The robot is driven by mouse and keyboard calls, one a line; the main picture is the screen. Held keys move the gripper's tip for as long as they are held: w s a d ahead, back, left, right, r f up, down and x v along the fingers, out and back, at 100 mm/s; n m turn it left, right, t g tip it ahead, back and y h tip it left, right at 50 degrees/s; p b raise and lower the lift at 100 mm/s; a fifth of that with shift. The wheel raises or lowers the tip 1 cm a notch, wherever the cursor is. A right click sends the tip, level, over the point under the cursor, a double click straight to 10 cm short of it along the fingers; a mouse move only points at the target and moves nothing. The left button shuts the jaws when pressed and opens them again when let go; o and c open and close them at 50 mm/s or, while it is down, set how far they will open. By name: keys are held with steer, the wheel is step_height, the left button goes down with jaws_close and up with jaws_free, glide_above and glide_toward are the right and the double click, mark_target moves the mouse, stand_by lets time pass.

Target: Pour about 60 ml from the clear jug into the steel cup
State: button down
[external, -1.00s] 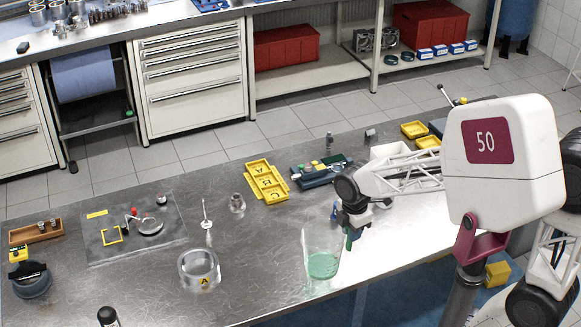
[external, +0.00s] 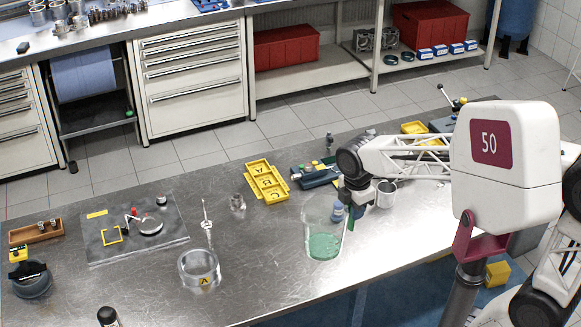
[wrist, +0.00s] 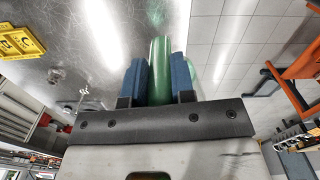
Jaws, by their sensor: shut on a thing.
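The clear jug (external: 322,232), holding green liquid in its lower part, is upright in the external view near the front of the table. My gripper (external: 350,212) is at its right side, shut on the jug's green handle. I cannot see into the cup.
A clear ring marked A (external: 200,268) stands to the left, with a yellow A-B-C tray (external: 266,182) farther back. A grey mat (external: 135,240) with small parts lies at the left. The front middle of the table looks clear.

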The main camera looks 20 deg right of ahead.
steer(key=shift+w+d+r, duration=0.1)
steer(key=shift+w+r, duration=0.05)
steer(key=shift+r, duration=0.3)
steer(key=w+d+r, duration=0.2)
steer(key=w+d, duration=1.6)
steer(key=d, duration=0.3)
steer(key=w+d+f, duration=0.1)
steer(key=w+d, duration=0.2)
steer(key=d, duration=1.1)
steer(key=w+d+f, duration=0.1)
steer(key=w+d, duration=0.1)
steer(key=d, duration=1.3)
step_height(320, 180, down, 5)
steer(key=shift+d+f, duration=0.1)
steer(key=shift+d, duration=0.05)
